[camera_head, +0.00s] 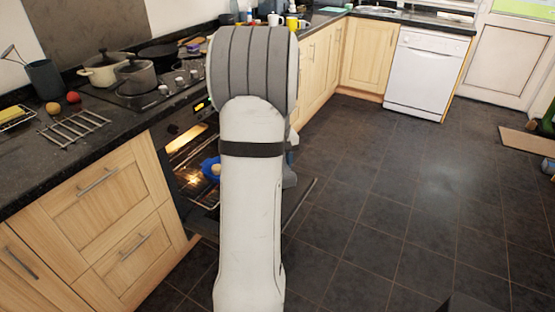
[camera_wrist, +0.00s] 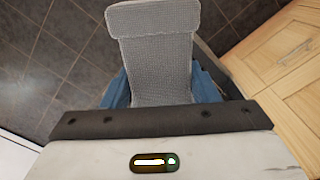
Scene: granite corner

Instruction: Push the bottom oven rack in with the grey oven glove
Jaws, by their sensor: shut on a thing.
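The grey oven glove (camera_wrist: 155,65) is a knitted grey cloth with a folded cuff at its far end. My gripper (camera_wrist: 163,88), with blue fingers on both sides of it, is shut on the glove in the wrist view. The oven (camera_head: 190,140) is lit inside and stands left of my arm in the head view. Wire racks show inside, and the bottom oven rack (camera_head: 203,192) is partly hidden by my arm. How far it sticks out cannot be told. My arm hides most of the gripper and the glove in the head view.
Pots (camera_head: 135,75) stand on the hob. Wooden drawers (camera_head: 85,200) flank the oven.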

